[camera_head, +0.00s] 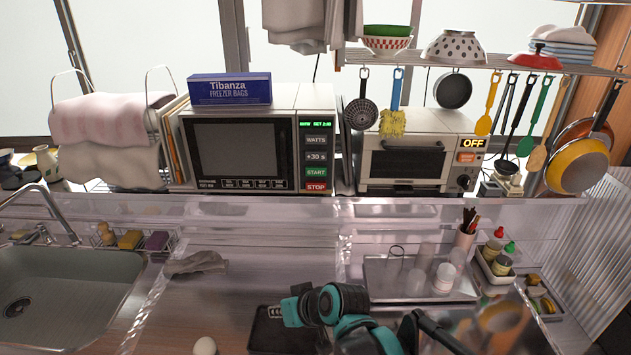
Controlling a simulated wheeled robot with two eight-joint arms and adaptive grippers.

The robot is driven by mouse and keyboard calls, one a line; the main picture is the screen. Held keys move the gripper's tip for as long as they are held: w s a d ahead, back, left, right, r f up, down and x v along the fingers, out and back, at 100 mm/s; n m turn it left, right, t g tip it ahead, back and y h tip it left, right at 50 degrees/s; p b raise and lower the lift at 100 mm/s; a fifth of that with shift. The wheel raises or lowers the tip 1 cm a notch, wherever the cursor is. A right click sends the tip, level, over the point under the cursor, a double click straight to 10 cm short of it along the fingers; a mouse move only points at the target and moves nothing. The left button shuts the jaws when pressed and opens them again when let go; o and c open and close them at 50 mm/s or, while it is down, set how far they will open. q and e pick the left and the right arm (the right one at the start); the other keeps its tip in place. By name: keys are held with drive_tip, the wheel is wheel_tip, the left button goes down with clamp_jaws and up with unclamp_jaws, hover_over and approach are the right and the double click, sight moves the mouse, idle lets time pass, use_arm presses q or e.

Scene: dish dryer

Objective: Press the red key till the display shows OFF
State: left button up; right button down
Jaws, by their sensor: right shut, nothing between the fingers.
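The red STOP key (316,187) is at the bottom of the microwave's (237,150) right-hand panel. The small green display (316,124) above it is lit; its text is too small to read surely. The small oven-like appliance (405,160) to the right has a display (473,143) that reads OFF, with an orange-red key (469,157) just under it. My right gripper (291,309) is shut and empty, low in the middle, over the counter and well in front of both appliances. It touches neither key. My left gripper is not in view.
A glass-like ledge (270,209) runs in front of the appliances. A dark tray (262,338) lies beneath my gripper. A grey cloth (196,262) and the sink (62,290) are left.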

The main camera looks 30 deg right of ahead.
use_arm(q)
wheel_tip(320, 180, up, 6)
drive_tip(key=p, duration=0.5)
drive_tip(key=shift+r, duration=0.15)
use_arm(e)
drive_tip(key=w+d+r+m+t, duration=0.1)
drive_tip(key=w+d+r+t, duration=0.2)
drive_tip(key=w+d+r, duration=0.2)
drive_tip(key=w+d+r+m+t+y, duration=0.1)
drive_tip(key=w+d+r+t, duration=0.3)
drive_tip(key=w+d, duration=0.5)
drive_tip(key=d+r+m, duration=0.1)
drive_tip(key=d, duration=0.4)
drive_tip(key=shift+r+t, duration=0.3)
drive_tip(key=shift+w, duration=0.15)
approach(308, 189)
drive_tip(key=w+a, duration=0.3)
drive_tip(key=shift+w+d+f, duration=0.35)
drive_tip(key=shift+w+d, duration=0.3)
drive_tip(key=shift+w, duration=0.05)
drive_tip(key=shift+w+d, duration=0.25)
drive_tip(key=shift+w, duration=0.15)
